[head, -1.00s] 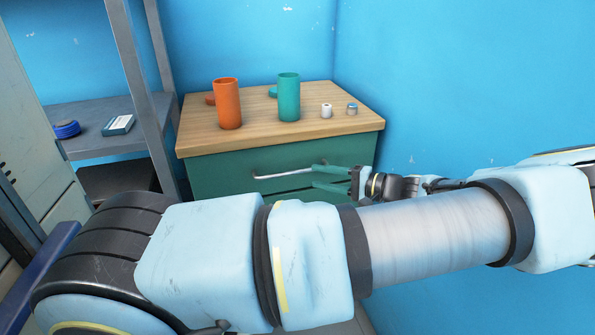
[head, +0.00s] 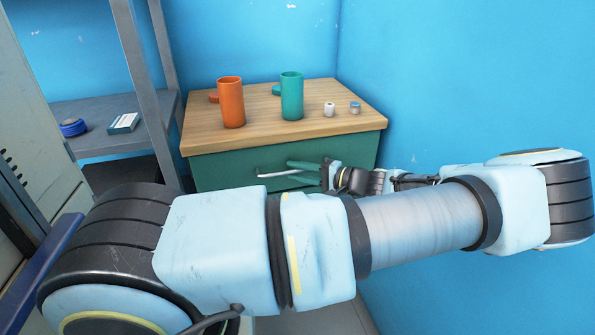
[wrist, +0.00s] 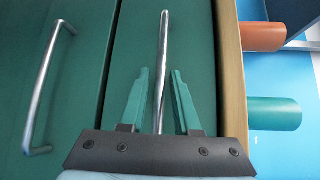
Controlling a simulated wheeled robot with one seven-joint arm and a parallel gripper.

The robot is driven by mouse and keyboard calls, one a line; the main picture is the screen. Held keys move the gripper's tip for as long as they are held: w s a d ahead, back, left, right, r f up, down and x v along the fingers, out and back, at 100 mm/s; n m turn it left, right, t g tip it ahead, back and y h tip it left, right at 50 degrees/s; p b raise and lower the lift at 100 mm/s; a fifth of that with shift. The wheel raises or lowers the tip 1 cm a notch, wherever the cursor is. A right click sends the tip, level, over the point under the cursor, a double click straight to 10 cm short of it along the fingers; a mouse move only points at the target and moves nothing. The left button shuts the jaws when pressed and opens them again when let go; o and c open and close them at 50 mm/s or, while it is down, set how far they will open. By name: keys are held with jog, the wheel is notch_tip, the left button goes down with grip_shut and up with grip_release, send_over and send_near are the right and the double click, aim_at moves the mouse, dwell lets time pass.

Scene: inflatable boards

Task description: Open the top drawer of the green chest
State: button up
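The green chest (head: 226,172) stands against the blue wall in the head view, with a wooden top. The metal bar handle of its top drawer (head: 272,174) shows on the front; in the wrist view the handle (wrist: 163,60) runs between my fingers. My gripper (head: 294,172) is at the right part of the handle. In the wrist view my gripper (wrist: 160,85) is open, with one green finger on each side of the bar and gaps visible. The top drawer front (wrist: 190,50) looks closed. My arm hides the lower chest in the head view.
On the wooden top (head: 200,135) stand an orange mug (head: 231,103), a teal mug (head: 291,97) and two small containers. A lower drawer handle (wrist: 44,85) shows in the wrist view. A grey shelf (head: 95,135) stands left; the blue wall (head: 460,80) is right.

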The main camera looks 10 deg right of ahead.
grip_shut()
dwell(1.1)
